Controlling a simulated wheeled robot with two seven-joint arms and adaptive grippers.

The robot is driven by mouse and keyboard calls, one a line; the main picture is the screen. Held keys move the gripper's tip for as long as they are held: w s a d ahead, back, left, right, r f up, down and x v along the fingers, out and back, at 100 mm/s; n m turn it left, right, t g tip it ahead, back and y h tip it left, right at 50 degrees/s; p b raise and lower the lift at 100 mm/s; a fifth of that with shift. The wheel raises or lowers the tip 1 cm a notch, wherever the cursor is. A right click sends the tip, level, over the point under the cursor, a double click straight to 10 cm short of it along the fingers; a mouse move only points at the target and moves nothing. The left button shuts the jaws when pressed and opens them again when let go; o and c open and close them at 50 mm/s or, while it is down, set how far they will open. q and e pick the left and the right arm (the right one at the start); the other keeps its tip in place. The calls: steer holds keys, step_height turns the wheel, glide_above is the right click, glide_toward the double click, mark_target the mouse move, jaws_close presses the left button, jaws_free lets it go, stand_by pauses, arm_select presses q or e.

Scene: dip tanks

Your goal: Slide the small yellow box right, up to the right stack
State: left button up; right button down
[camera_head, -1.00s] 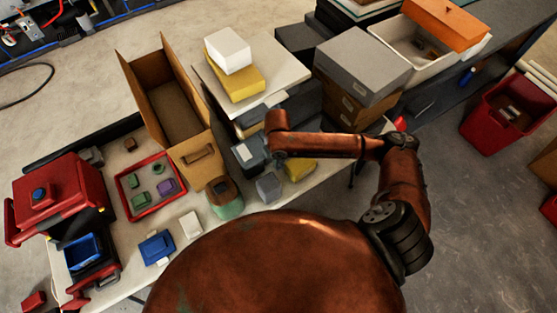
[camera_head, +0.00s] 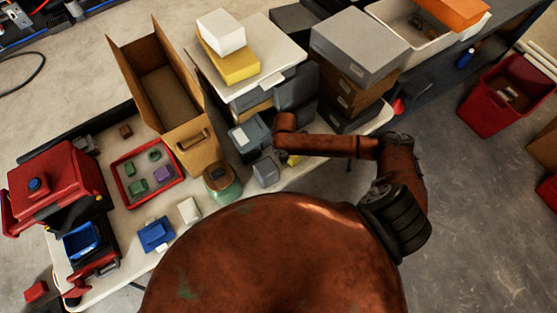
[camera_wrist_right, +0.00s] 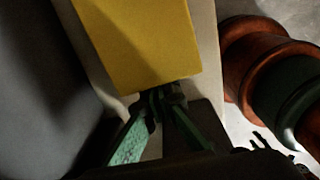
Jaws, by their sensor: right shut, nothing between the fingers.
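In the right wrist view the yellow box (camera_wrist_right: 140,40) fills the upper middle. My right gripper (camera_wrist_right: 160,97) is shut and empty, its green fingers together at the near edge of the box; whether they touch it I cannot tell. The right stack (camera_head: 345,90) has a grey box on top of brown and dark boxes. My left gripper is not in view.
A small grey block (camera_head: 265,172) stands left of the gripper, by a green jar (camera_head: 221,182). Behind is the left stack (camera_head: 245,88) with a white board, a yellow box and a white box on it. The table's front edge is close.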

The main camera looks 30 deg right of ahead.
stand_by(0.3)
steer(key=d+p, duration=0.1)
steer(key=d, duration=0.1)
steer(key=d+p, duration=0.1)
steer(key=d, duration=0.1)
steer(key=d+p, duration=0.1)
steer(key=d, duration=0.1)
steer(key=shift+w+d+r, duration=0.25)
steer(key=d, duration=0.2)
steer(key=d+p, duration=0.1)
steer(key=d, duration=0.5)
steer(key=shift+w+f, duration=0.2)
steer(key=shift+w, duration=0.15)
steer(key=shift+d, duration=0.5)
steer(key=a+p, duration=0.2)
steer(key=a, duration=0.1)
steer(key=a+p, duration=0.1)
steer(key=shift+a+r, duration=0.15)
steer(key=shift+r, duration=0.2)
step_height(320, 180, up, 19)
steer(key=shift+s+b, duration=0.15)
steer(key=shift+b, duration=0.2)
